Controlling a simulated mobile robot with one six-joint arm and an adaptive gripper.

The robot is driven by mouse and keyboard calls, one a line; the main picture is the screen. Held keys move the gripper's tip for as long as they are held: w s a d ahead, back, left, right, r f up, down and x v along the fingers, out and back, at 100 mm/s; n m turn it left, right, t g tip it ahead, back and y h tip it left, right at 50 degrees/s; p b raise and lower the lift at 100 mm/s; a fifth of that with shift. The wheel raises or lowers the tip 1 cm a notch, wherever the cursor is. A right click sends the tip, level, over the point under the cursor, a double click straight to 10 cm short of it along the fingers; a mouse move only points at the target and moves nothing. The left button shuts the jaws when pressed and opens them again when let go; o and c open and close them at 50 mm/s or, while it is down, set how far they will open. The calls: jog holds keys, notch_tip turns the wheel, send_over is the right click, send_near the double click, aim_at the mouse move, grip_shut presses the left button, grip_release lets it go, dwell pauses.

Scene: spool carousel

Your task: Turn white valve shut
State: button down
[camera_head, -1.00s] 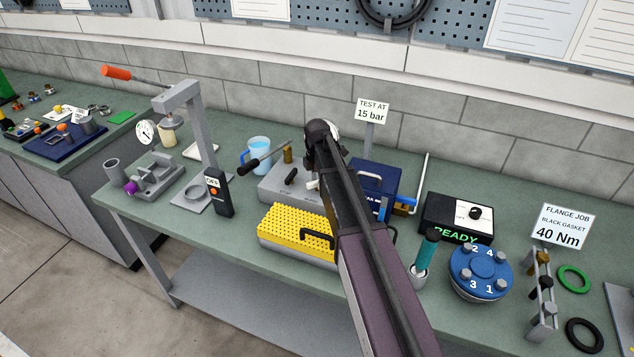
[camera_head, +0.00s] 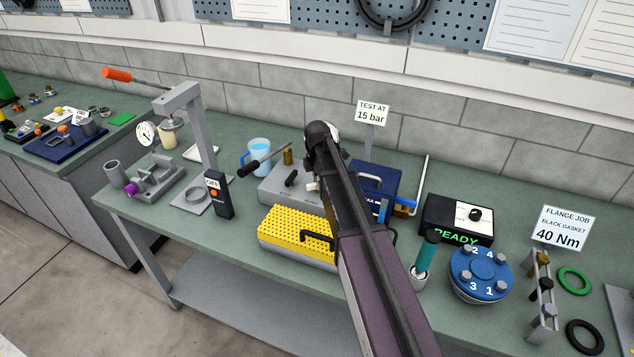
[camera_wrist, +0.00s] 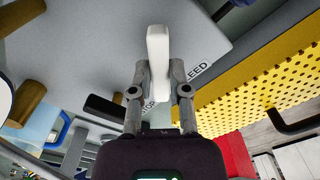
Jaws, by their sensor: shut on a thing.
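The white valve handle (camera_wrist: 158,55) stands between my two fingertips in the wrist view. It is a pale lever on the grey pump box (camera_wrist: 215,35). My gripper (camera_wrist: 158,80) is shut on it, one finger on each side. Lettering on the box beside it is partly covered; "LEED" can be read. In the head view a small white piece of the valve (camera_head: 313,186) shows left of my arm, on the grey box (camera_head: 280,190). My arm hides my fingers there. A black lever (camera_wrist: 104,108) lies left of my fingers in the wrist view.
A yellow perforated block (camera_head: 290,228) with a dark handle stands in front of the grey box. A blue case (camera_head: 375,180) is close behind my arm. A blue jug (camera_head: 259,156) and a brass fitting (camera_head: 287,157) are at the back left. A READY box (camera_head: 440,213) stands right.

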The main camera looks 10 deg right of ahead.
jog(key=m, duration=0.4)
jog(key=shift+w+m, duration=0.1)
jog(key=shift+m, duration=2.2)
jog(key=c, duration=0.6)
grip_release()
jog(key=shift+n, duration=0.4)
